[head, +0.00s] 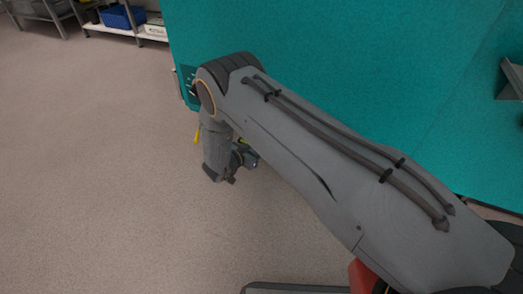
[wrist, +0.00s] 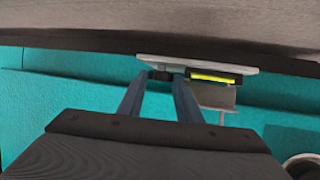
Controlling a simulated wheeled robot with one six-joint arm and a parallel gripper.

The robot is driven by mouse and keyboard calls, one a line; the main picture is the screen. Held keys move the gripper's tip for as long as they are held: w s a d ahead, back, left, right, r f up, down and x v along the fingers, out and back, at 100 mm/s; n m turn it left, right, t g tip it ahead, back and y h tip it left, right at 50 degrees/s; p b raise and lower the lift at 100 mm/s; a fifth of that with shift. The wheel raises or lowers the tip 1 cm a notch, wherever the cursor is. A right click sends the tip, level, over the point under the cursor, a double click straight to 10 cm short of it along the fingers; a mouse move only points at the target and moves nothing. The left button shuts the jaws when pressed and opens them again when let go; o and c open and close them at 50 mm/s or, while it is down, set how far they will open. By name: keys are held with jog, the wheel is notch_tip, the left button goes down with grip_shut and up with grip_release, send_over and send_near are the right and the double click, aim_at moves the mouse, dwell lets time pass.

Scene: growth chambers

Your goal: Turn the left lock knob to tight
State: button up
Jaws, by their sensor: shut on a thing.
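In the wrist view, the two blue-grey fingers of my gripper (wrist: 165,76) reach up to the underside of a pale plate (wrist: 195,61). They are shut on a small dark knob (wrist: 160,74), which sits under the left part of that plate. Most of the knob is hidden by the fingertips, and I cannot read its turned position or any marking. In the head view my arm hides the knob, and the gripper cannot be made out clearly.
A yellow strip in a black frame (wrist: 215,77) and a grey bracket (wrist: 215,97) sit right of the fingers. A teal wall (head: 340,70) stands close behind my arm. A shelf with a blue bin (head: 122,17) is far back left. The floor (head: 90,160) at left is clear.

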jog(key=shift+w+a+r+m+g+h+b, duration=0.1)
jog(key=shift+w+a+m+g+h+b, duration=0.15)
jog(key=shift+m+g+h+b, duration=0.45)
jog(key=shift+m+b, duration=0.3)
jog(key=o, duration=1)
jog(key=shift+d, duration=0.1)
jog(key=shift+o, duration=0.2)
jog(key=shift+a, duration=0.3)
jog(key=shift+s, duration=0.1)
